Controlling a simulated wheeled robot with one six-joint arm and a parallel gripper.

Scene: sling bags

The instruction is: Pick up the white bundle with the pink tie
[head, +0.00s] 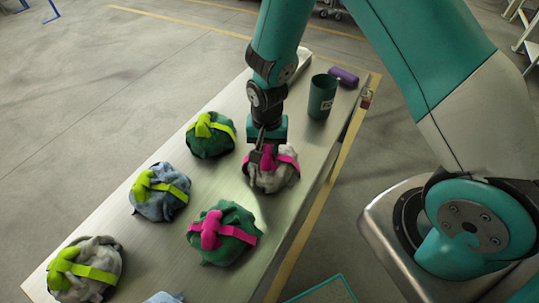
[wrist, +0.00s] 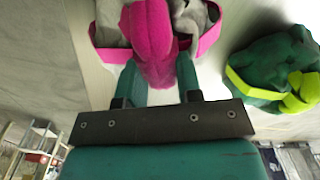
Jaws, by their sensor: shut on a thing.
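The white bundle with the pink tie (head: 279,180) sits on the table at its right side, under my arm. My gripper (head: 262,155) is over it from above. In the wrist view my gripper (wrist: 152,75) has its two fingers on either side of the pink tie (wrist: 150,40), shut on its knot. The pale cloth of the bundle (wrist: 192,20) shows behind the tie, cut off by the top edge. The bundle appears to be at table height; whether it touches the table is hard to tell.
Nearby on the table (head: 235,125) are a green bundle with a lime tie (head: 211,136), a green bundle with a pink tie (head: 224,233), a blue bundle (head: 160,193) and a grey bundle (head: 86,269). A dark green cup (head: 321,96) and a purple roll (head: 343,76) stand behind.

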